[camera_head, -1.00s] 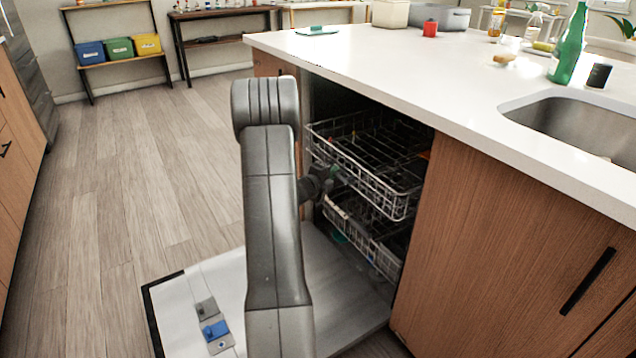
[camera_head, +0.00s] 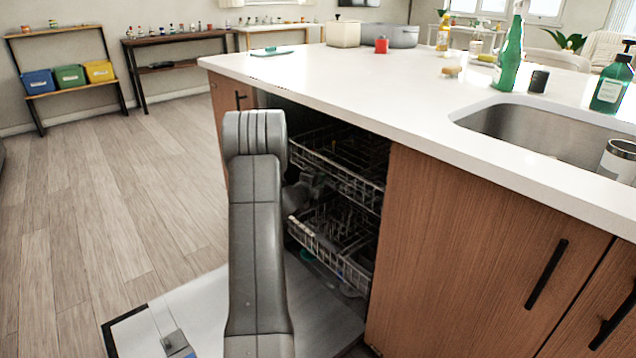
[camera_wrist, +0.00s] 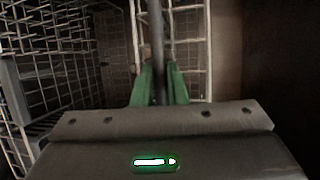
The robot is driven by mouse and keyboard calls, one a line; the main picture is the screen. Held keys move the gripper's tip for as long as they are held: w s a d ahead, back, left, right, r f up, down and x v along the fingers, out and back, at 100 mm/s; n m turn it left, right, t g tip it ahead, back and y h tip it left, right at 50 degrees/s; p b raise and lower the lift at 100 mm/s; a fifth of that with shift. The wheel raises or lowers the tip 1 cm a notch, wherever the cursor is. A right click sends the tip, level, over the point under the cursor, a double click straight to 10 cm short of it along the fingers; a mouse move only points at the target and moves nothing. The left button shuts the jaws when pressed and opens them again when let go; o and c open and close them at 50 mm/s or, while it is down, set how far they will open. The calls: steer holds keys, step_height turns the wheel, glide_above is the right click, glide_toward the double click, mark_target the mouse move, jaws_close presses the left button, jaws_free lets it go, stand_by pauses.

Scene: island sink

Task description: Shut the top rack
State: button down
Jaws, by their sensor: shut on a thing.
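The top rack (camera_head: 358,188), a wire basket, sits mostly inside the open dishwasher under the counter in the head view. Its wire grid also shows in the wrist view (camera_wrist: 200,55). My gripper (camera_wrist: 158,85) has green fingers closed around a dark bar at the rack's front in the wrist view. In the head view my gripper is dark and mostly hidden behind my arm, at the rack's front left. The lower rack (camera_head: 333,262) is beneath and looks partly pulled out.
The dishwasher door (camera_head: 325,318) is folded down, low over the floor. The white counter (camera_head: 370,95) overhangs the opening, with a wooden cabinet (camera_head: 465,240) to its right. The wooden floor (camera_head: 120,190) is clear on the left.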

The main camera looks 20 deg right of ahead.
steer(key=c, duration=1.5)
jaws_free()
steer(key=shift+d, duration=0.35)
steer(key=shift+o, duration=0.2)
steer(key=shift+a, duration=0.15)
steer(key=p+v, duration=0.2)
steer(key=v, duration=1.1)
steer(key=shift+s+a+r, duration=0.2)
steer(key=shift+d, duration=0.1)
steer(key=b+x, duration=0.2)
steer(key=x, duration=1.1)
steer(key=shift+w+a+f, duration=0.15)
steer(key=shift+a+f, duration=0.05)
steer(key=shift+a, duration=0.05)
